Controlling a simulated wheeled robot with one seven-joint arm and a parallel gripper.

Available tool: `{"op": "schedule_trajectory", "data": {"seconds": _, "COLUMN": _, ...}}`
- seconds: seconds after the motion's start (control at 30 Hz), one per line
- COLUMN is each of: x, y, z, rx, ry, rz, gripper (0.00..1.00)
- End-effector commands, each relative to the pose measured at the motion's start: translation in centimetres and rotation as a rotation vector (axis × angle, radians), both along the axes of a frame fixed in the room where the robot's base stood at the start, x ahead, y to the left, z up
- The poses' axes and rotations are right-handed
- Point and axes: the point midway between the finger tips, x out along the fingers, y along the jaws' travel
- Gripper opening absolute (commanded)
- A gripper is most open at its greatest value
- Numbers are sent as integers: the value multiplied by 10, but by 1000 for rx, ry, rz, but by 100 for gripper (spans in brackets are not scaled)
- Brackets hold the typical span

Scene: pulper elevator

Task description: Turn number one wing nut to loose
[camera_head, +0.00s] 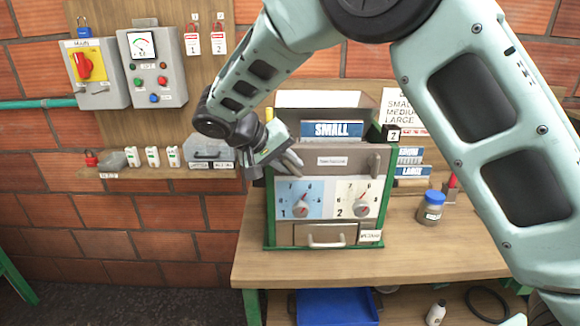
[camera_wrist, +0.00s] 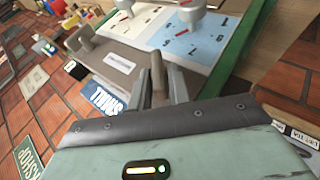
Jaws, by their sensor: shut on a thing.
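The grey-green machine has a front panel (camera_head: 330,161) with a wing nut at each upper end. My gripper (camera_head: 290,163) reaches the panel's left end from the left and covers the left wing nut there. In the wrist view this wing nut (camera_wrist: 158,70) is a brown-grey upright tab, standing between the two fingers of my gripper (camera_wrist: 160,88), which is shut on it. It is on the side of the blue dial plate marked 1. The other wing nut (camera_head: 374,163) is free at the right end; it also shows in the wrist view (camera_wrist: 82,42).
Below the panel are two dials with red pointers, dial 1 (camera_head: 301,208) and dial 2 (camera_head: 361,207), and a drawer (camera_head: 325,235). A blue SMALL sign (camera_head: 331,129) stands above. A blue-lidded jar (camera_head: 431,207) stands to the right on the wooden bench (camera_head: 440,255).

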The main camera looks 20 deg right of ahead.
Motion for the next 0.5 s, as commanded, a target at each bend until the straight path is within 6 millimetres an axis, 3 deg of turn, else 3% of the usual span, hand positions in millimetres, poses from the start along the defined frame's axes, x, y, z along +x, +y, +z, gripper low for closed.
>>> {"op": "schedule_trajectory", "data": {"seconds": 0.5, "x": 2, "y": 6, "z": -7, "rx": -468, "ry": 148, "rz": 4, "gripper": 0}}
